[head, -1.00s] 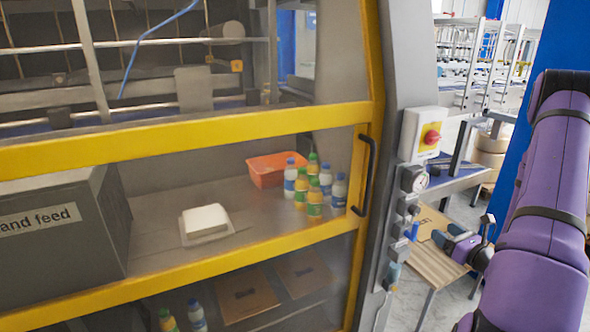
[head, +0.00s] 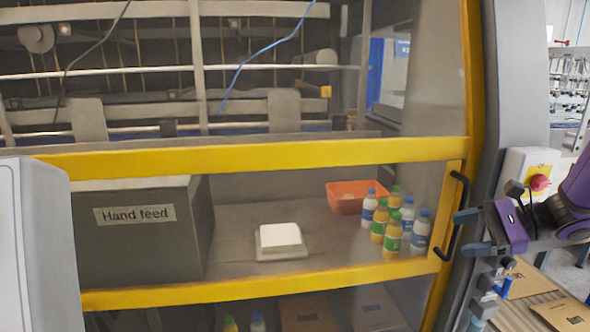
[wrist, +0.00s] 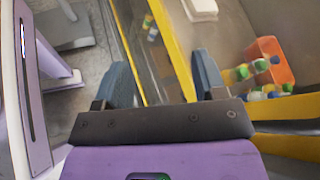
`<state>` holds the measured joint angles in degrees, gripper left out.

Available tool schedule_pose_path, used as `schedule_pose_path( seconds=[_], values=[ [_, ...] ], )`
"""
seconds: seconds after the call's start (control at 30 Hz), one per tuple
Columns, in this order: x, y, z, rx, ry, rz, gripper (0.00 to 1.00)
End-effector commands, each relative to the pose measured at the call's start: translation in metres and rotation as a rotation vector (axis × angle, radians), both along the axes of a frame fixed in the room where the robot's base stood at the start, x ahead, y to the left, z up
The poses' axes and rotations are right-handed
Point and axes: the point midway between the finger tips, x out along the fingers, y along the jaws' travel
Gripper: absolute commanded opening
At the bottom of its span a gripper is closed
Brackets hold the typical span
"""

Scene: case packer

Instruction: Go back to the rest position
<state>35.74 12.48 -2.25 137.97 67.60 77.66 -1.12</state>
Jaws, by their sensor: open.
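My purple gripper (head: 471,232) is at the right of the head view, with its two blue-grey fingers apart and pointing left. It is empty. It appears beside the black door handle (head: 455,216) of the yellow-framed machine door (head: 300,152); whether it touches the handle I cannot tell. In the wrist view the open fingers (wrist: 163,82) have the yellow frame and the clear panel beyond them, with nothing between them.
Behind the door are a grey hand feed box (head: 140,240), a white stack (head: 281,237), an orange bin (head: 348,195) and several bottles (head: 392,240). A red switch (head: 539,183) is on the right post. A slatted table with cardboard (head: 565,315) stands lower right.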

Motion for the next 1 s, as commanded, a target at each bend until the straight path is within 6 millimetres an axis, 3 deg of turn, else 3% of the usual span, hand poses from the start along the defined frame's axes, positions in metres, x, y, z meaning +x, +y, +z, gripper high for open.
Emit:
schedule_pose_path(
  seconds=[0.03, 0.2, 0.4, 0.7, 1.0],
  values=[
    [-0.007, 0.014, 0.009, -0.059, -0.018, 0.064, 0.65],
    [-0.037, 0.050, 0.030, -0.268, -0.070, 0.273, 0.65],
    [-0.073, 0.077, 0.049, -0.524, -0.159, 0.490, 0.65],
    [-0.121, 0.093, 0.076, -0.931, -0.352, 0.759, 0.65],
    [-0.156, 0.091, 0.109, -1.328, -0.595, 0.933, 0.65]
  ],
)
